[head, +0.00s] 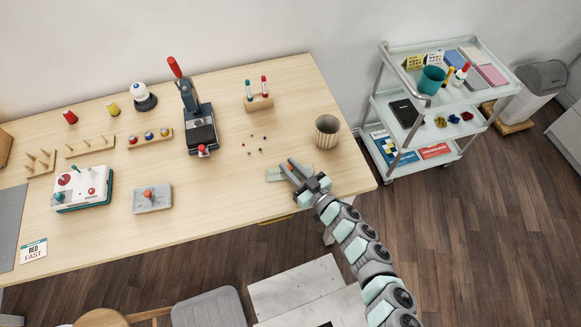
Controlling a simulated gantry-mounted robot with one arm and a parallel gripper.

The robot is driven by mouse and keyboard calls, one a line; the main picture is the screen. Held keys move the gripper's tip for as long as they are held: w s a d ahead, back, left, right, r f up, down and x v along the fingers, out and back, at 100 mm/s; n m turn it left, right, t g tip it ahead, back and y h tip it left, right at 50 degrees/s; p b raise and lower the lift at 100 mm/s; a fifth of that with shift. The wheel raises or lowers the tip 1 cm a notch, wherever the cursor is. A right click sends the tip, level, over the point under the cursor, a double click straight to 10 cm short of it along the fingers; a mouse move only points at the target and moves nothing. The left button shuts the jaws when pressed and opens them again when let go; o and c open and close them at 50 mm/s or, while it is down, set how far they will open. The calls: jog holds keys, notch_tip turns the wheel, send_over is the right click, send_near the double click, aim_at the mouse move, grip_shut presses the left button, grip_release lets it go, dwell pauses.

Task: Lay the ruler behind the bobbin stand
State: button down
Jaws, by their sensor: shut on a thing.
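My gripper (291,169) is at the right part of the wooden table, its jaws at a flat pale green strip (275,174) that looks like the ruler. The gripper is shut on it; the jaws cover part of the strip. Whether it touches the tabletop I cannot tell. A low wooden stand with coloured bobbin-like pieces (150,137), which looks like the bobbin stand, is at the left centre of the table, far left of my gripper. Two wooden racks with pegs (90,147) (40,163) stand left of it.
A dark upright machine (200,125) stands between the bobbin stand and my gripper. Small beads (254,145) lie left of the gripper, and a ribbed cup (327,131) stands behind it. Red and yellow spools (70,117) (113,108) and a white-topped round object (143,97) are at the back.

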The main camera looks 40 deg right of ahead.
jog(key=shift+f, duration=0.2)
jog(key=c, duration=1.3)
grip_release()
jog(key=shift+b, duration=0.3)
jog(key=shift+f+b, duration=0.25)
jog(key=shift+b, duration=0.2)
jog(key=s+p, duration=0.1)
jog(key=s, duration=0.2)
jog(key=s+a+r+p, duration=0.1)
jog(key=s, duration=0.2)
jog(key=s+p, duration=0.1)
jog(key=s, duration=0.2)
jog(key=shift+s+a+r, duration=0.25)
jog(key=shift+r, duration=0.15)
jog(key=shift+s+a, duration=0.15)
jog(key=shift+s, duration=0.5)
